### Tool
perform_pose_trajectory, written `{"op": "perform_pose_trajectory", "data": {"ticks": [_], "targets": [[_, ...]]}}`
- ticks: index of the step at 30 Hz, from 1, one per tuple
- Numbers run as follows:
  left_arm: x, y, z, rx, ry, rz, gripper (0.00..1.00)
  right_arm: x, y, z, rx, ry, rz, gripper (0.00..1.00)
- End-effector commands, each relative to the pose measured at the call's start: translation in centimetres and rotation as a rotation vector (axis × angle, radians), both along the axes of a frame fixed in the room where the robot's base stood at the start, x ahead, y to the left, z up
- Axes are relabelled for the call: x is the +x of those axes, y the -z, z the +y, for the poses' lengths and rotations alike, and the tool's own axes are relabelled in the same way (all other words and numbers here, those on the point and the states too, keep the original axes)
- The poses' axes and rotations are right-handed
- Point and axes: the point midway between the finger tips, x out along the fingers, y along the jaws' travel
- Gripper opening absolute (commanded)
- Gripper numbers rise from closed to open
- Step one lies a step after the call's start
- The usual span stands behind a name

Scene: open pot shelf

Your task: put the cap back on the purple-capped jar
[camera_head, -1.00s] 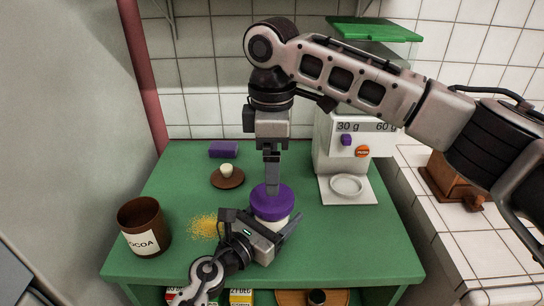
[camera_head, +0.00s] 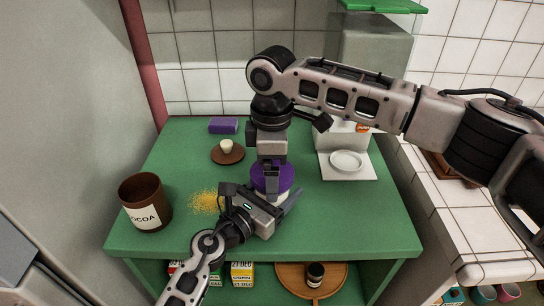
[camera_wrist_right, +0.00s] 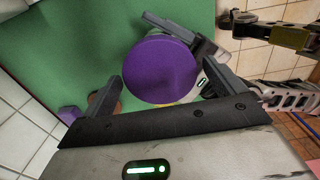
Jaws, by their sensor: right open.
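The white jar (camera_head: 283,196) stands on the green top. The purple cap (camera_head: 285,169) sits on top of it; I cannot tell whether it is fully seated. The cap also shows in the right wrist view (camera_wrist_right: 160,69), where it hides the jar body. My right gripper (camera_head: 272,190) points down at the cap. Its fingers are open, one on each side of the cap in the wrist view (camera_wrist_right: 168,72), with gaps beside it. My left gripper (camera_head: 264,190) comes in low from the front left, its fingers around the jar body. Its contact with the jar is hidden.
A brown cocoa pot (camera_head: 145,203) stands at the left, with yellow powder (camera_head: 205,202) beside it. A scale's white dish (camera_head: 346,162) is at the right. The front right of the top is clear.

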Motion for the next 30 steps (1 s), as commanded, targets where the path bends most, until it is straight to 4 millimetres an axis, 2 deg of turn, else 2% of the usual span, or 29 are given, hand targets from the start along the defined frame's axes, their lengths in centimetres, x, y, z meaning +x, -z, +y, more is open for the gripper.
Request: {"op": "perform_pose_trajectory", "data": {"ticks": [6,11,17,27,30], "targets": [[-0.03,0.08,0.00,0.000,0.000,0.002,0.04,0.02,0.04,-0.03,-0.001,0.001,0.000,0.95],[-0.02,0.08,-0.01,0.000,0.000,0.002,0.04,0.01,0.02,-0.03,-0.001,0.001,0.000,0.51],[-0.02,0.08,-0.01,0.000,0.000,0.001,0.04,-0.02,0.07,0.00,-0.001,0.071,0.001,0.50],[-0.02,0.08,0.00,0.000,0.000,0.002,0.04,-0.07,0.12,0.01,-0.001,0.742,0.004,0.50],[-0.02,0.08,0.00,0.000,0.000,0.001,0.04,0.00,0.05,-0.04,-0.002,0.741,0.001,0.50]]}}
